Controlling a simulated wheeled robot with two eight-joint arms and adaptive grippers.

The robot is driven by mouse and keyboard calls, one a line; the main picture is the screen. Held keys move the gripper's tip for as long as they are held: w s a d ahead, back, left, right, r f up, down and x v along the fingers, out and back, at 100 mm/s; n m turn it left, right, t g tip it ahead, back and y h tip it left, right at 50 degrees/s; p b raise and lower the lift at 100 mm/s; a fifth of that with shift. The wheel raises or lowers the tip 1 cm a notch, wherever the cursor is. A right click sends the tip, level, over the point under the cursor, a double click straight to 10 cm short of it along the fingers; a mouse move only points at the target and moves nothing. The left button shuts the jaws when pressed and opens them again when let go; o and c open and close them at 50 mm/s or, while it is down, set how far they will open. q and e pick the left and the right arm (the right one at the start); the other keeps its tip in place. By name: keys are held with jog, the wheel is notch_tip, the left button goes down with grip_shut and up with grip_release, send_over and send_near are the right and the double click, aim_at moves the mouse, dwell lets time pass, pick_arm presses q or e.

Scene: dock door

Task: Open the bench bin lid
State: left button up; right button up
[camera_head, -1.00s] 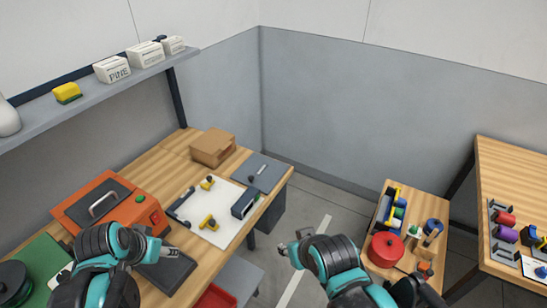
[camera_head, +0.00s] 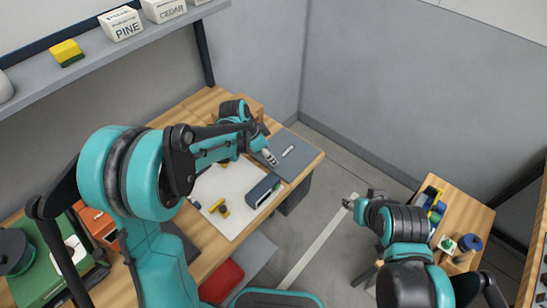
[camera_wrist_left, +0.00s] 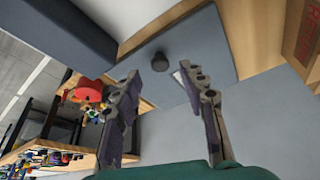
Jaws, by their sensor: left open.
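The bench bin lid (camera_head: 297,160) is a flat grey-blue panel with a pale label at the bench's back right corner. It looks closed, lying flat. In the left wrist view the lid (camera_wrist_left: 208,32) carries a dark round knob (camera_wrist_left: 160,61). My left gripper (camera_head: 270,158) is over the lid's left part and hides the knob in the head view. In the wrist view my left gripper (camera_wrist_left: 160,80) is open, with the knob seen between its fingertips, apparently not touching. My right gripper (camera_head: 350,201) is over the floor, away from the bench; its jaws are too small to judge.
A white sheet (camera_head: 228,222) with yellow tools and a dark blue block (camera_head: 263,190) lies left of the lid. A cardboard box is partly behind my left arm; a box side (camera_wrist_left: 300,40) shows in the wrist view. A shelf (camera_head: 120,52) runs above the bench.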

pick_arm(q)
jog(key=shift+x, duration=0.8)
jog(key=shift+w+d+f, duration=0.15)
jog(key=shift+f, duration=0.35)
grip_shut()
jog(key=shift+r, duration=0.1)
